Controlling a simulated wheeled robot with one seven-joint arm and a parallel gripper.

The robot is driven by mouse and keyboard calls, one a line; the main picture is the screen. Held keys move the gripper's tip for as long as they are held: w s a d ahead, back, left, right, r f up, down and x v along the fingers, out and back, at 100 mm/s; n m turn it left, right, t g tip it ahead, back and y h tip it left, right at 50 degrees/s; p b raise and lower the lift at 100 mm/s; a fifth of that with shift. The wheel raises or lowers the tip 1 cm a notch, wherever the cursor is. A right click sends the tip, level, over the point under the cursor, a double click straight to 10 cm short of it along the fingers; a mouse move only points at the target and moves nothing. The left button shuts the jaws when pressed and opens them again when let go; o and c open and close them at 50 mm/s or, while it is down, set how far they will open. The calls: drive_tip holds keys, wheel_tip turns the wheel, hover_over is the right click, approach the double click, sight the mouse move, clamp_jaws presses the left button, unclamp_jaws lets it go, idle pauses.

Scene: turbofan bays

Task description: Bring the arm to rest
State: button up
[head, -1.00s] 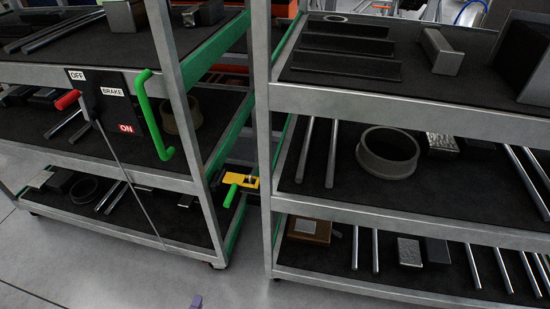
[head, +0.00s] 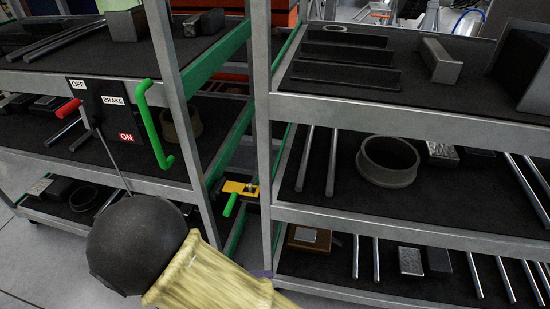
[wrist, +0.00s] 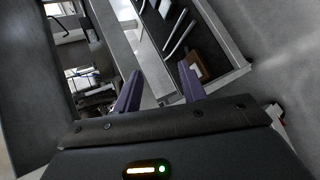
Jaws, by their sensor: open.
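My gripper (wrist: 160,88) is open in the wrist view. Its two purple fingers are apart with nothing between them. Beyond them the wrist view shows a shelf edge with rods and a brown block, apart from the fingers as far as I can tell. In the head view my arm, with a dark round joint and a yellowish sleeve, crosses the bottom middle in front of the racks. Only a small purple bit of what looks like my gripper shows there beside the right rack's post; the rest is hidden behind my arm.
A left rack (head: 180,90) and a right rack (head: 400,215) hold rods, rings and blocks. A brake panel (head: 105,112) with a red-handled lever and a green handle (head: 152,125) hangs on the left rack. A yellow latch piece (head: 240,187) sits between the racks.

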drive_tip(key=w+d+r+m+g+y, duration=0.15)
drive_tip(key=d+r+m+y, duration=0.35)
drive_tip(key=d, duration=0.5)
drive_tip(key=w+d+r+m+g+y, duration=0.1)
drive_tip(key=w+d+r+m+y, duration=0.15)
drive_tip(key=d+r+y, duration=0.4)
drive_tip(key=d+r+h+p, duration=0.1)
drive_tip(key=d+r+p, duration=0.2)
drive_tip(key=r+p, duration=1.8)
drive_tip(key=shift+r+p, duration=0.35)
drive_tip(key=shift+r, duration=0.3)
drive_tip(key=shift+w+f, duration=0.1)
drive_tip(key=shift+c, duration=0.5)
drive_tip(key=shift+a, duration=0.15)
